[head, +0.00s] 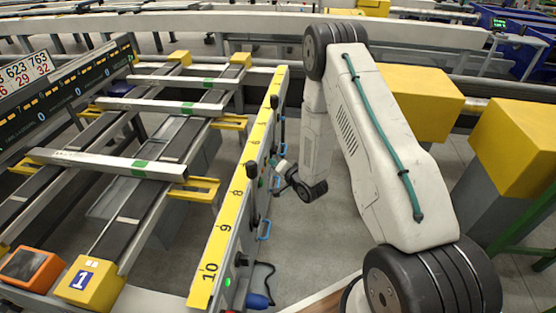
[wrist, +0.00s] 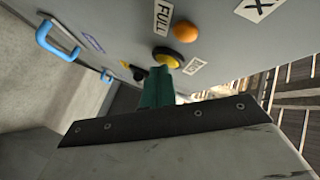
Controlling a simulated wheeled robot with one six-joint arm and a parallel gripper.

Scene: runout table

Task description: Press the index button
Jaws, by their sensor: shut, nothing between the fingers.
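A yellow button in a dark ring (wrist: 175,56) sits on a grey panel (wrist: 215,25) in the wrist view. A small label (wrist: 194,66) beside it is too small to read surely. My gripper (wrist: 158,75) shows there as shut green fingers. The fingertips lie just below the yellow button in the picture; I cannot tell whether they touch it. In the head view my gripper (head: 279,164) is beside the side rail with the yellow numbered strip (head: 238,185), and the button face is hidden.
An orange dome (wrist: 186,31) with a "FULL" label sits above the button. Blue handles (wrist: 57,38) stick out from the panel. A runout table with rails (head: 105,163) lies left. Yellow boxes (head: 515,145) stand right. The floor beside the panel is open.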

